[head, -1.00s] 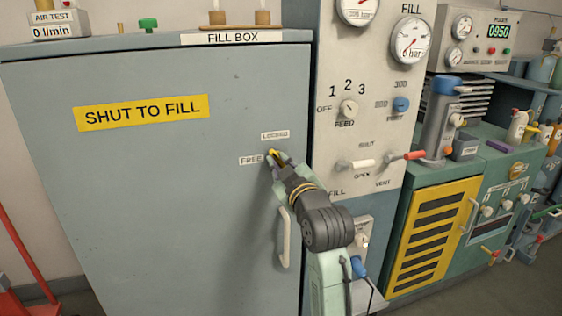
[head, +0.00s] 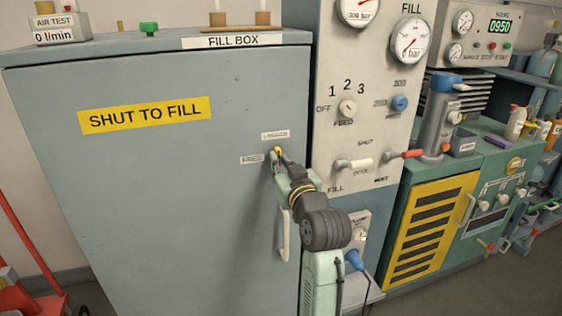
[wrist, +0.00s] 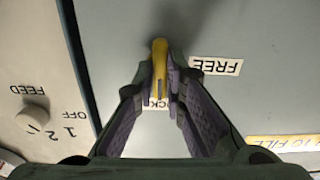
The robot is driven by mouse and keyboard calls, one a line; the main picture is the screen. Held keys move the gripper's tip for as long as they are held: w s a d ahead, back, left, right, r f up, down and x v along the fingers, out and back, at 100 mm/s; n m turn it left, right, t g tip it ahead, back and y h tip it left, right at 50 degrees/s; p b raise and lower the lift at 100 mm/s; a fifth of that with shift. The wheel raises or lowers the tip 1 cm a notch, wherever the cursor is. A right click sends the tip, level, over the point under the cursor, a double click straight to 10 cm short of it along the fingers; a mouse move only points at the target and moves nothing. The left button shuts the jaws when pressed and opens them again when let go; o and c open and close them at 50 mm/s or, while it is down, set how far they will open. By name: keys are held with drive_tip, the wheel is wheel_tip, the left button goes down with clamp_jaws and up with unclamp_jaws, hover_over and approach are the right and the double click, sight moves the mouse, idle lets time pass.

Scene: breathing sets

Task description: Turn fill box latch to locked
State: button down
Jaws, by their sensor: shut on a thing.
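The grey fill box (head: 150,190) has its door shut. Its small yellow latch (head: 278,151) sits near the door's right edge; it also shows in the wrist view (wrist: 159,58). The LOCKED label (head: 275,134) is just above the latch, and the FREE label (head: 252,159) is to its left. The latch stands about upright, in line with the LOCKED label, which the fingers partly cover in the wrist view. My gripper (wrist: 162,88) is shut on the latch, with purple finger pads on both sides of it.
A pale door handle (head: 283,232) hangs just below my gripper. The fill panel (head: 365,120) with gauges, knobs and levers stands close on the right. A blue plug (head: 354,261) with a cable is low beside my arm.

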idle(0.3)
drive_tip(key=c, duration=1.7)
unclamp_jaws()
drive_tip(key=shift+o, duration=0.2)
drive_tip(key=shift+s, duration=0.1)
drive_tip(key=v, duration=1.1)
drive_tip(key=shift+s, duration=0.35)
drive_tip(key=shift+d, duration=0.15)
